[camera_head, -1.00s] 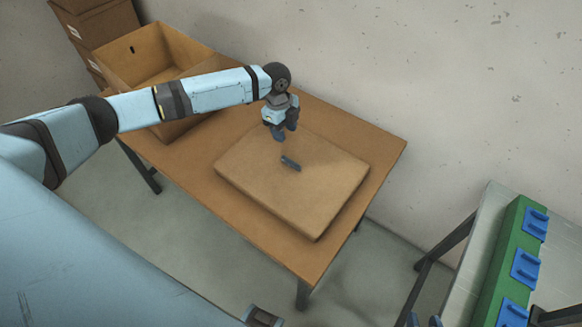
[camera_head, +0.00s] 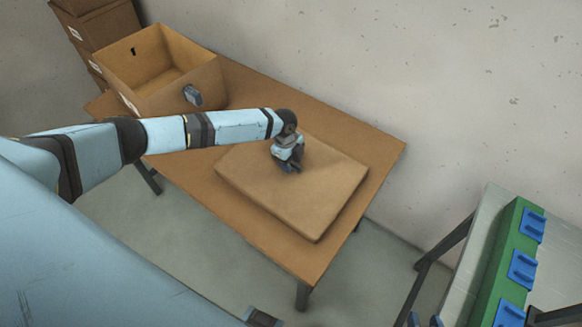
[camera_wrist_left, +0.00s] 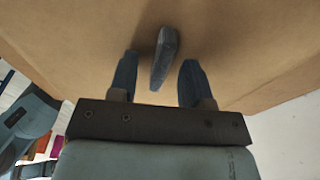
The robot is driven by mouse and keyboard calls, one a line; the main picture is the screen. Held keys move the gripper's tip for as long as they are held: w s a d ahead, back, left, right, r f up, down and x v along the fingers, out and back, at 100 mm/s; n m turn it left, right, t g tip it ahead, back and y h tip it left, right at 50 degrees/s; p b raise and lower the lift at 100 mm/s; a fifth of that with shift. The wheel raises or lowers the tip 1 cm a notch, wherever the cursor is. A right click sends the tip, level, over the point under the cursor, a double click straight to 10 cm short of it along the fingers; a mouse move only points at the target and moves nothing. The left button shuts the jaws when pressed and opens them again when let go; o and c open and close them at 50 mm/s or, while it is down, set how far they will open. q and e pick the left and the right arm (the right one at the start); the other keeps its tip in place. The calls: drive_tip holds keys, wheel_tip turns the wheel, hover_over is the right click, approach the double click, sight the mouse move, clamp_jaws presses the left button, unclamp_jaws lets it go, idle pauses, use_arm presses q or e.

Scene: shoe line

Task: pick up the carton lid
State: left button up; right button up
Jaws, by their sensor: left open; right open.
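The carton lid (camera_head: 285,205) lies flat on the brown table, a tan slab with a dark handle on its top. In the left wrist view the handle (camera_wrist_left: 165,55) stands out from the lid's surface (camera_wrist_left: 80,35), between the lines of my two fingers. My left gripper (camera_head: 290,167) is open just above the lid's middle and hides the handle in the head view. In the left wrist view my left gripper (camera_wrist_left: 158,80) has a finger on each side of the handle, with gaps to both. My right gripper is not clearly in view.
An open carton (camera_head: 150,75) with a grey handle on its side stands at the table's back left. Stacked boxes (camera_head: 98,35) are behind it. The table (camera_head: 355,135) is clear around the lid. A green rack with blue pieces (camera_head: 505,270) is at right.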

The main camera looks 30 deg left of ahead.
use_arm(q)
clamp_jaws()
drive_tip(key=shift+r, duration=0.15)
